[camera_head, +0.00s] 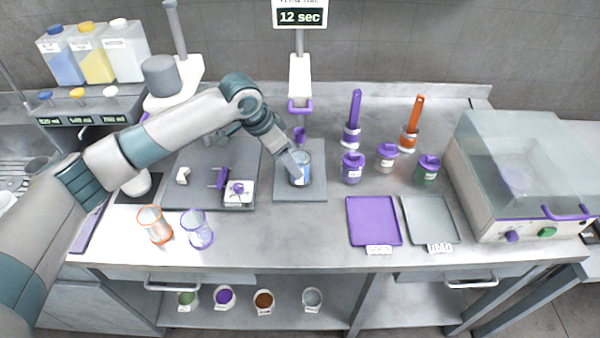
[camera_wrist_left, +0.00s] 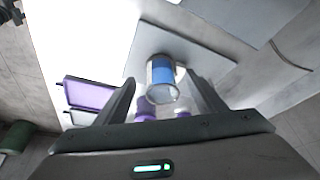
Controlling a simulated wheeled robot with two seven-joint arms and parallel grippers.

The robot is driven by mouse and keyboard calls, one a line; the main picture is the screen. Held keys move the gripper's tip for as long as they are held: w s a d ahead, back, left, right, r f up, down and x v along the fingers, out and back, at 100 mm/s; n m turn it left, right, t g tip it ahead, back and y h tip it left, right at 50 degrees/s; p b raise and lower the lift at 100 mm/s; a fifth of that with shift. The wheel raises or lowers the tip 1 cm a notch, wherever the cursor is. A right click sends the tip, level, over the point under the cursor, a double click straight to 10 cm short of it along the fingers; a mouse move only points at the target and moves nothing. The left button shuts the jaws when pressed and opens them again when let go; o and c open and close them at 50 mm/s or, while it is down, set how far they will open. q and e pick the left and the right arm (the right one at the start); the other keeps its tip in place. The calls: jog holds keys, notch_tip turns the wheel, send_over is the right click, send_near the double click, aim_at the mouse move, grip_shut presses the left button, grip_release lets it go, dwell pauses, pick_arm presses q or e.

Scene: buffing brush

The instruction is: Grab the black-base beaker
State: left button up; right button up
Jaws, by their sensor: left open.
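A clear beaker with blue contents (camera_head: 302,177) stands upright on a grey square plate (camera_head: 314,192) in the middle of the bench. It also shows in the left wrist view (camera_wrist_left: 162,90), between and beyond my fingers. Its base colour is hard to make out. My left gripper (camera_head: 297,158) is at the beaker's upper left in the head view, partly covering it. In the left wrist view the gripper's fingers (camera_wrist_left: 163,92) are spread apart, with no visible grip on the beaker. My right gripper is in neither view.
A dispenser (camera_head: 300,80) with a purple nozzle hangs behind the plate. Purple-lidded jars (camera_head: 352,168) and brushes (camera_head: 353,120) stand to the right. Orange-rimmed (camera_head: 155,224) and purple-rimmed (camera_head: 197,229) beakers stand at the front left. A purple tray (camera_head: 373,221) lies at the front right.

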aim_at(300, 159)
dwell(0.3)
pick_arm(q)
jog(key=shift+w+d+r+p, duration=0.1)
jog(key=shift+w+d+p, duration=0.3)
jog(key=shift+d, duration=0.2)
jog(key=shift+w+d+r+p, duration=0.1)
jog(key=shift+w+d+p, duration=0.3)
jog(key=shift+d, duration=0.2)
jog(key=shift+x, duration=1.15)
jog(key=shift+w+d+f+p, duration=0.1)
jog(key=shift+d+f+p, duration=0.15)
jog(key=shift+f, duration=0.3)
jog(key=shift+c, duration=0.5)
jog(key=c, duration=1.4)
jog(key=shift+o, duration=0.2)
jog(key=shift+r, duration=0.15)
